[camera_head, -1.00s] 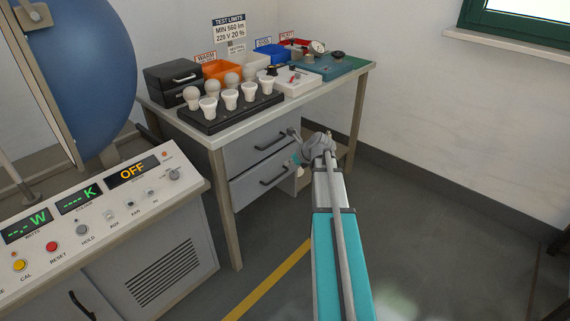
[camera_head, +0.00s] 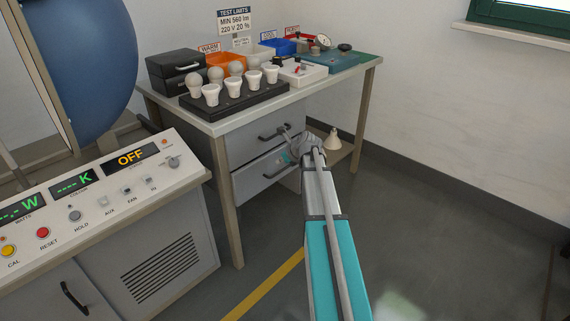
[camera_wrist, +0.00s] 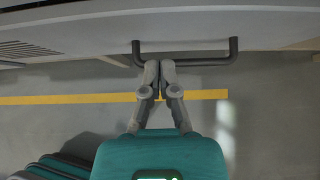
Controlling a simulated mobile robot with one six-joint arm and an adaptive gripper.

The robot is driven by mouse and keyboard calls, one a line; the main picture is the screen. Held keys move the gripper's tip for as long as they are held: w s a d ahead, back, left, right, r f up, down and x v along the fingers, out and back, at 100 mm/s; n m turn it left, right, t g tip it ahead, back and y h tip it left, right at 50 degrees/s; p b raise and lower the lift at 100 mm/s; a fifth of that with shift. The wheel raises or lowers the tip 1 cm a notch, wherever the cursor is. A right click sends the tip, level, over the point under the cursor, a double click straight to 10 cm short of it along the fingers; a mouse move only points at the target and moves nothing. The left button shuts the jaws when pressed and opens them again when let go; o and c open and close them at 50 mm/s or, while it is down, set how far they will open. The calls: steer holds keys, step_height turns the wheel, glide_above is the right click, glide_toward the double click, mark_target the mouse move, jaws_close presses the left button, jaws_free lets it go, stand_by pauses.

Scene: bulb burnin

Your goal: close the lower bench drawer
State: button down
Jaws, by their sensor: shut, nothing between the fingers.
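The bench has two grey drawers, an upper one (camera_head: 262,135) and the lower bench drawer (camera_head: 258,180), each with a dark bar handle. My gripper (camera_wrist: 159,64) is at the drawer fronts, near the right end of the lower handle in the head view; there my arm hides part of the fronts. In the wrist view a dark handle (camera_wrist: 200,61) crosses just ahead of the fingertips, below a grey drawer front (camera_wrist: 200,25). The fingers are shut and empty, with the tips at the handle bar. I cannot tell whether they touch it, or how far the lower drawer stands out.
The bench top (camera_head: 215,124) holds a black rack (camera_head: 235,104) with several bulbs, boxes and bins. A control console (camera_head: 100,195) stands at the left front. A cone-shaped object (camera_head: 331,141) is on the low shelf. The floor (camera_head: 430,240) to the right is clear.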

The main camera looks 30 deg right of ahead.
mark_target(268, 154)
steer(key=shift+w+a+r, duration=0.1)
steer(key=shift+w+a, duration=0.2)
steer(key=shift+w, duration=0.6)
steer(key=shift+w+a, duration=0.25)
steer(key=shift+w, duration=0.6)
steer(key=shift+w+a, duration=0.2)
steer(key=shift+w, duration=0.35)
steer(key=shift+w+a, duration=0.15)
steer(key=shift+w, duration=0.4)
steer(key=shift+s+d, duration=0.15)
steer(key=shift+s, duration=0.2)
steer(key=s, duration=0.3)
steer(key=shift+d, duration=0.3)
steer(key=p+v, duration=0.7)
steer(key=v, duration=0.3)
steer(key=shift+s+d, duration=0.25)
steer(key=shift+s, duration=0.05)
